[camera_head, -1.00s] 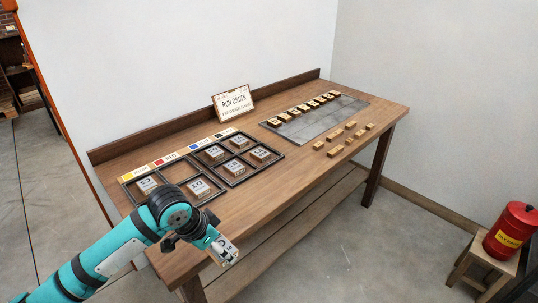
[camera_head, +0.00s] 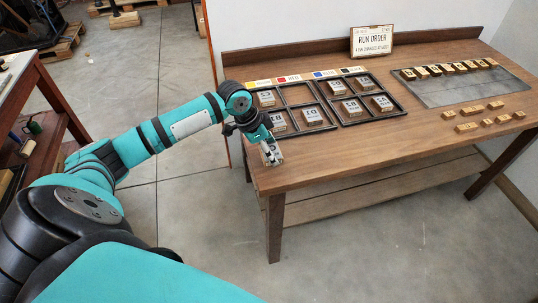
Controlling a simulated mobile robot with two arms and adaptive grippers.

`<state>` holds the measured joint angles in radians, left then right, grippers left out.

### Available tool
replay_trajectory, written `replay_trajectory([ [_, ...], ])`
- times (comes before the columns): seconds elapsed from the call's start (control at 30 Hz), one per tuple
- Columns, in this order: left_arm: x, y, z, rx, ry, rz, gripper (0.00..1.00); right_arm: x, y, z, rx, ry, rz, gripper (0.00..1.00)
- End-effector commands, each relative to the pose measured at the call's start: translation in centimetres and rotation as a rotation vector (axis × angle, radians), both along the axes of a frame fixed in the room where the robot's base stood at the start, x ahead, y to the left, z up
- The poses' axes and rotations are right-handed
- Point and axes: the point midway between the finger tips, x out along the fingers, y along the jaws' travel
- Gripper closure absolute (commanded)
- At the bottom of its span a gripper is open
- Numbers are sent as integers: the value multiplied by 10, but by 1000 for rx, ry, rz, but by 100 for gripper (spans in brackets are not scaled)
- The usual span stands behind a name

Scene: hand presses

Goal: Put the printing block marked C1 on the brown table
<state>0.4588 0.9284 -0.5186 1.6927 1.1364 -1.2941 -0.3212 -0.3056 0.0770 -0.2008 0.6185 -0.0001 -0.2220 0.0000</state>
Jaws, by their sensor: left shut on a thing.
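My left gripper (camera_head: 267,146) is shut on a printing block (camera_head: 272,155), a small wooden block with a pale marked top. The block's marking is too small to read surely. The gripper holds it at the left front edge of the brown wooden table (camera_head: 330,160), just in front of the black-framed trays; whether it touches the table I cannot tell. Similar marked blocks sit in the left tray (camera_head: 306,132) and the right tray (camera_head: 376,121). My right gripper is not in view.
Colour labels (camera_head: 305,77) run behind the trays. A "RUN ORDER" sign (camera_head: 372,41) stands at the back. A grey plate (camera_head: 470,88) with a row of letter blocks lies at the right, with several loose wooden blocks (camera_head: 467,127) before it. Another table (camera_head: 25,78) stands at far left.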

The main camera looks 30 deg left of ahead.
Motion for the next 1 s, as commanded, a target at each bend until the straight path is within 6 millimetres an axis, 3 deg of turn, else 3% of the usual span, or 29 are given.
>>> replay_trajectory([
  [0.33, 0, 1, -34, -1, -1, 1, 70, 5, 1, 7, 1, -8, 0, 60],
  [0.67, 0, 1, -37, 0, -1, 1, 70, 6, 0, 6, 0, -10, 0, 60],
  [0.7, 0, 1, -38, 0, 0, 1, 34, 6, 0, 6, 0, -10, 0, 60],
  [0.87, 0, 1, -38, 1, -1, 0, 13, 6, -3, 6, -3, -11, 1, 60],
  [1.0, 0, 1, -38, 1, -1, 0, 11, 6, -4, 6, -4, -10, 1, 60],
])
